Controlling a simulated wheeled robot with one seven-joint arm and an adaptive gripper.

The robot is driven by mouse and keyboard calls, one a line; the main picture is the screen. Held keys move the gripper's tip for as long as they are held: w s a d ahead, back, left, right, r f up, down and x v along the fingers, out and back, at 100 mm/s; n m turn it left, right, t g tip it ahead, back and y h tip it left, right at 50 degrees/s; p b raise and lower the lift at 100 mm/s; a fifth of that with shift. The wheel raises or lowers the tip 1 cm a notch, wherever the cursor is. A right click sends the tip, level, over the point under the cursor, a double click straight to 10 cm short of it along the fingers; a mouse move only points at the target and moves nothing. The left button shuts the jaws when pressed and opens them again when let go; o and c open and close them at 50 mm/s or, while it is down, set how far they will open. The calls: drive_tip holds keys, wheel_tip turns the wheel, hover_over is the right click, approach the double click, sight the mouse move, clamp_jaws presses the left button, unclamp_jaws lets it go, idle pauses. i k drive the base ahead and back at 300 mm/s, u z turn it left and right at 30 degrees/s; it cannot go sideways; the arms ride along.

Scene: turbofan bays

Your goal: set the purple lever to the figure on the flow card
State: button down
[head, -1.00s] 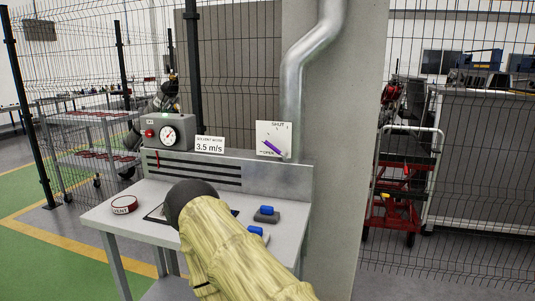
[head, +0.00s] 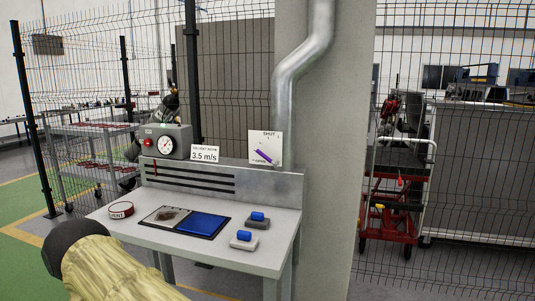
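The purple lever (head: 264,156) sits on a white square plate (head: 265,139) on the grey pipe at the back right of the bench. The plate reads SHUT at the top and OPEN at the lower left. The lever slants from upper left to lower right; the small marks around it are too fine to read. The flow card (head: 205,154) stands on the bench's back ledge and reads 3.5 m/s. My yellow-sleeved arm with a dark rounded end shows at the lower left, well away from the lever. My gripper's fingers do not show.
A grey box with a round dial (head: 166,144) and red button stands left of the card. A concrete pillar (head: 335,190) stands right.

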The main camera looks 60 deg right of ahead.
sight(264, 156)
drive_tip(key=k, duration=0.5)
drive_tip(key=z, duration=0.9)
drive_tip(key=i, duration=0.5)
drive_tip(key=z, duration=0.05)
